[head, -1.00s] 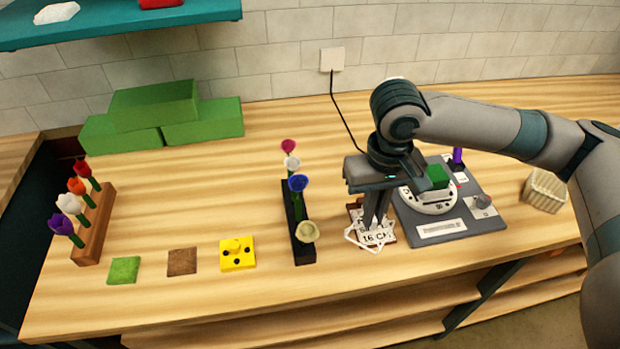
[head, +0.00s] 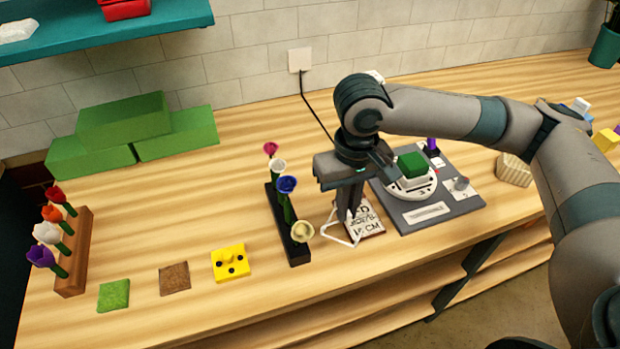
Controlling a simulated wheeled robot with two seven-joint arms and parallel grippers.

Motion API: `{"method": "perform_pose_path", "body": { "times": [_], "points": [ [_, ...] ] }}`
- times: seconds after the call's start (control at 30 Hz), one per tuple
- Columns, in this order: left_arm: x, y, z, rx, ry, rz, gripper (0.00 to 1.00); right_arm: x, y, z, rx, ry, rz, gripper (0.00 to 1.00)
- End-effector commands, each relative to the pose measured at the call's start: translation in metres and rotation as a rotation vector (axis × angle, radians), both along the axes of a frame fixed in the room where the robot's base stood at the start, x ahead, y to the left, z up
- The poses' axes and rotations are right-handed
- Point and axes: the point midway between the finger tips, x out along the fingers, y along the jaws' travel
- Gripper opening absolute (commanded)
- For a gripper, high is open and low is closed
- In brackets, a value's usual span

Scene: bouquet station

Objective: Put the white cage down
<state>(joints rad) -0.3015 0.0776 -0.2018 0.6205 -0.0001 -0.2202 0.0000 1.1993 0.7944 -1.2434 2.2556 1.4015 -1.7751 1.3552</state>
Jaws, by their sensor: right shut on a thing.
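The white cage (head: 336,240) is a thin white wire outline, seen in the head view just left of a printed card (head: 368,222) with a brown edge. My right gripper (head: 347,213) points down and is shut on the cage, with its fingers partly hiding it. The cage is low over the table front; I cannot tell whether it touches the wood. My left gripper is out of view.
A black rack (head: 290,240) of several flowers stands close to the left. A grey board (head: 425,215) with a round white dial (head: 412,190) and green block (head: 411,165) lies to the right. A yellow block (head: 230,263) sits at front left.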

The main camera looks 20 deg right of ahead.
Motion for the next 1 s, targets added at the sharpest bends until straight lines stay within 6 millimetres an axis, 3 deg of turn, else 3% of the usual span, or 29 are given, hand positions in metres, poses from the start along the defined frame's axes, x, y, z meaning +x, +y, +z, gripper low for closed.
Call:
{"method": "perform_pose_path", "body": {
  "times": [0.27,1.0],
  "points": [
    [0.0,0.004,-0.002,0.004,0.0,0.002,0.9,0.029,0.004,0.005,-0.005,-0.013,0.251,0.0],
    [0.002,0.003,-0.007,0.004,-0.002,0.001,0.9,0.136,0.011,0.03,-0.032,-0.019,1.378,0.0]
  ]
}}
